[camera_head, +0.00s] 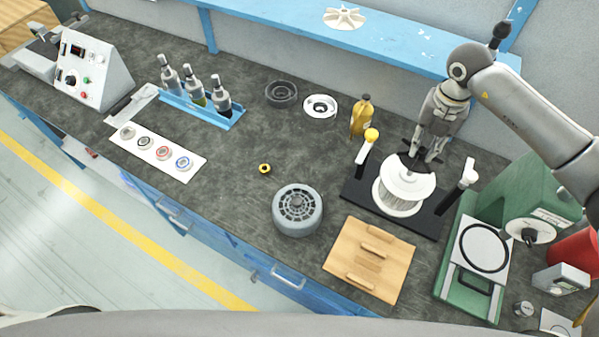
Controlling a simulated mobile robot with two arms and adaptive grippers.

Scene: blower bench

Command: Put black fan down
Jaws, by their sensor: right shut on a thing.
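My right gripper (430,158) reaches down from the upper right with its fingers pointing down. It is shut on a small dark thing with thin arms, the black fan (410,162), of which only part shows. The fan is just behind and above a white finned wheel (402,196) with a smooth top, on a black base plate (358,192). I cannot tell whether the fan touches the wheel or plate. My left gripper is not in view.
A wooden board (345,262), grey round housing (297,210) and green press (520,195) are nearby. A dark ring (281,92) and white disc (321,107) lie behind.

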